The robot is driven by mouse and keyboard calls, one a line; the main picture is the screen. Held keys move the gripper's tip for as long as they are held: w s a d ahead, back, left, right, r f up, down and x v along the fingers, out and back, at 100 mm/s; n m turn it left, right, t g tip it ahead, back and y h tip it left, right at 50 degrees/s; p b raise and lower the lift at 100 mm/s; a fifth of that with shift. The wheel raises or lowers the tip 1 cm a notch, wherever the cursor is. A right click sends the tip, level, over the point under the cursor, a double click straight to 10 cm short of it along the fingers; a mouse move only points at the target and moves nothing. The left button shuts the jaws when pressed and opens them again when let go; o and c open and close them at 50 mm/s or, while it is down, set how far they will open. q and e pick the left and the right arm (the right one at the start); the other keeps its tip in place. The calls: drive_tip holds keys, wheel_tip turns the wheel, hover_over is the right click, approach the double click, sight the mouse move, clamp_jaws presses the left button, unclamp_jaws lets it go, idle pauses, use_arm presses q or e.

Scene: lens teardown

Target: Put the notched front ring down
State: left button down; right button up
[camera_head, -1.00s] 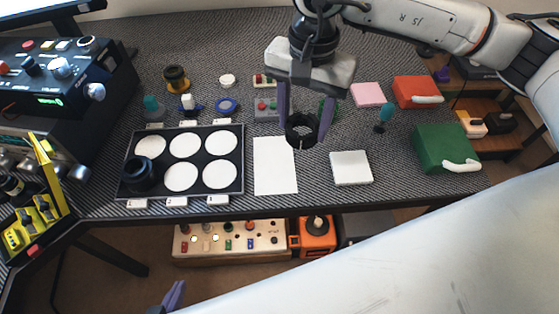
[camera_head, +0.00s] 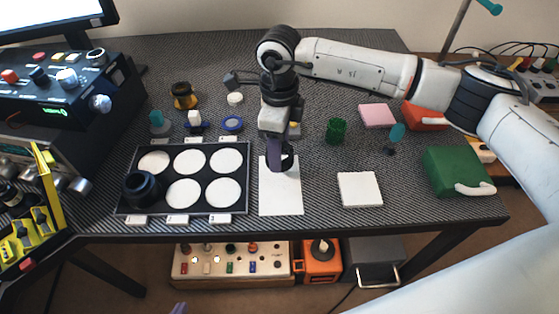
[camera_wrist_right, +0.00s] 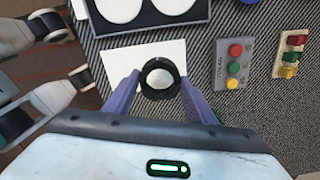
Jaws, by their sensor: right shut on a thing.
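The notched front ring is a dark ring (camera_head: 288,161) over the upper part of the white sheet (camera_head: 281,199) in the head view. The ring also shows in the right wrist view (camera_wrist_right: 160,78), between the two purple fingers. My right gripper (camera_head: 276,164) is shut on it from both sides and hides part of it in the head view. I cannot tell whether the ring touches the sheet. The notch cannot be made out. Of my left gripper (camera_head: 179,309), only a purple fingertip shows at the bottom edge of the head view.
A black tray (camera_head: 247,185) with white discs and a dark lens part (camera_head: 141,187) lies left of the sheet. A white square pad (camera_head: 360,189) lies right, a green cylinder (camera_head: 336,131) behind it. The table between sheet and pad is clear.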

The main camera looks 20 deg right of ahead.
drive_tip(key=shift+f, duration=2.1)
drive_tip(key=shift+f, duration=0.1)
drive_tip(key=o, duration=1.3)
